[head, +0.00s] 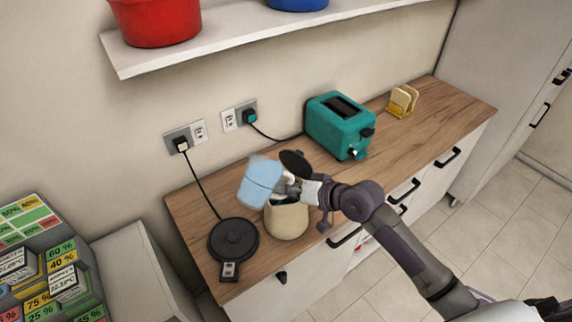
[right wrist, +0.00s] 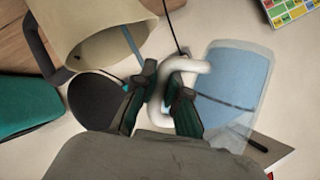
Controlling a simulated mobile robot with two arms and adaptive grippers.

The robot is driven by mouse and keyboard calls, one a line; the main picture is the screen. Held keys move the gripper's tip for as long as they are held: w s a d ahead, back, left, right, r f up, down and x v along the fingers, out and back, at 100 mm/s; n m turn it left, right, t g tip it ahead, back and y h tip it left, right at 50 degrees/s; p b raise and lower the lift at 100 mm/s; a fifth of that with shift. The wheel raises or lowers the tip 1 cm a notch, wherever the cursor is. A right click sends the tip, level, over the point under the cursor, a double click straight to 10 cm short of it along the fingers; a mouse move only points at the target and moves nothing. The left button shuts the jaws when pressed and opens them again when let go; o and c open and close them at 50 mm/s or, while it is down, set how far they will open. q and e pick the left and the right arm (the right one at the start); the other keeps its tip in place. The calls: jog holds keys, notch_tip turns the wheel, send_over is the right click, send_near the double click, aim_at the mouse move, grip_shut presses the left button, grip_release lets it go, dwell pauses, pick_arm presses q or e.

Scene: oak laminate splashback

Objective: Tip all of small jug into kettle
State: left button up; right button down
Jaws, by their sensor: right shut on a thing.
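The small jug (head: 259,182) is pale blue and see-through, with a white handle; in the head view it is tilted and held above and left of the kettle's mouth. It also shows in the right wrist view (right wrist: 232,88), with blue contents inside. The cream kettle (head: 286,221) stands on the worktop with its dark lid (head: 296,163) swung open. Its open mouth shows in the right wrist view (right wrist: 88,38), with a thin blue strip inside; I cannot tell if that is liquid. My right gripper (head: 291,188) is shut on the jug's handle (right wrist: 185,72). My left gripper is not in view.
A black kettle base (head: 233,241) sits left of the kettle. A teal toaster (head: 340,126) and a rack with bread slices (head: 402,101) stand farther right on the wooden worktop (head: 390,132). A shelf (head: 240,34) with a red pot (head: 158,22) hangs above.

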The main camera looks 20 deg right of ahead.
jog(key=shift+w, duration=0.1)
jog(key=shift+a+r+m, duration=0.15)
jog(key=shift+m, duration=0.15)
jog(key=shift+y+b, duration=0.3)
jog(key=shift+s+a, duration=0.15)
jog(key=shift+s, duration=0.1)
dwell(0.3)
jog(key=shift+w+m, duration=0.1)
jog(key=shift+m, duration=0.2)
jog(key=shift+g+y, duration=0.3)
jog(key=shift+s+a+r+b, duration=0.15)
jog(key=shift+s+b, duration=0.1)
jog(key=shift+b, duration=0.1)
jog(key=shift+w, duration=0.15)
jog(key=shift+y, duration=0.3)
